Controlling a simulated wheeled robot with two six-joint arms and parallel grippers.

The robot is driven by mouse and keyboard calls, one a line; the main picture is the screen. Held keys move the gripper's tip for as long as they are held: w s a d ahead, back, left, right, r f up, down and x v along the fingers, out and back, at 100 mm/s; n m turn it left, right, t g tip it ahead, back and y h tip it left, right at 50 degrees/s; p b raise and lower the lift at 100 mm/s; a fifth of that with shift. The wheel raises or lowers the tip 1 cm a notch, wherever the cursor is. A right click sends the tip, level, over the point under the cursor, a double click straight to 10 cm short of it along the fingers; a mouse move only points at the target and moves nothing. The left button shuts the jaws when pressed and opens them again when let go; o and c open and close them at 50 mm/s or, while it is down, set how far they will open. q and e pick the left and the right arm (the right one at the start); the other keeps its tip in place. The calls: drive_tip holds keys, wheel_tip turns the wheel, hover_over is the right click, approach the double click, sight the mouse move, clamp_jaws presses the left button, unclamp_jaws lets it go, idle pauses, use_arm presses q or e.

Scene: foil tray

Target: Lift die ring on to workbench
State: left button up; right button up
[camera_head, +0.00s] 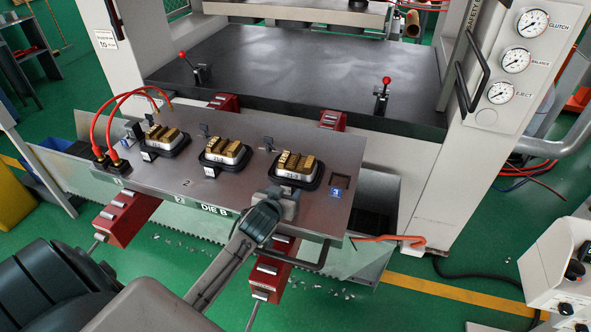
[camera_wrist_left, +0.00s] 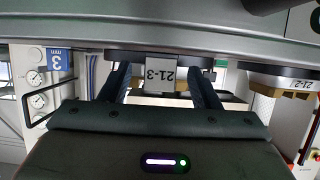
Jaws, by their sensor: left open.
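Three brass-topped white blocks on black oval bases stand in a row on a steel plate marked DIE B (camera_head: 190,186). The left one (camera_head: 165,137), the middle one, 21-2 (camera_head: 224,151), and the right one, 21-3 (camera_head: 296,168), carry labels. I cannot tell which part is a die ring. My left gripper (camera_head: 287,197) is at the plate's front edge, close below block 21-3. In the left wrist view, which is upside down, its fingers (camera_wrist_left: 160,78) are spread on either side of the 21-3 tag (camera_wrist_left: 160,71). Contact cannot be told. My right gripper is out of view.
A dark press bed (camera_head: 300,75) with two red-knobbed levers lies behind the plate. A gauge panel (camera_head: 520,60) stands at right. A dark table (camera_head: 28,52) stands far left.

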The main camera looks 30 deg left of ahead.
use_arm(q)
drive_tip(key=shift+x, duration=1.05)
clamp_jaws()
drive_tip(key=shift+r, duration=0.15)
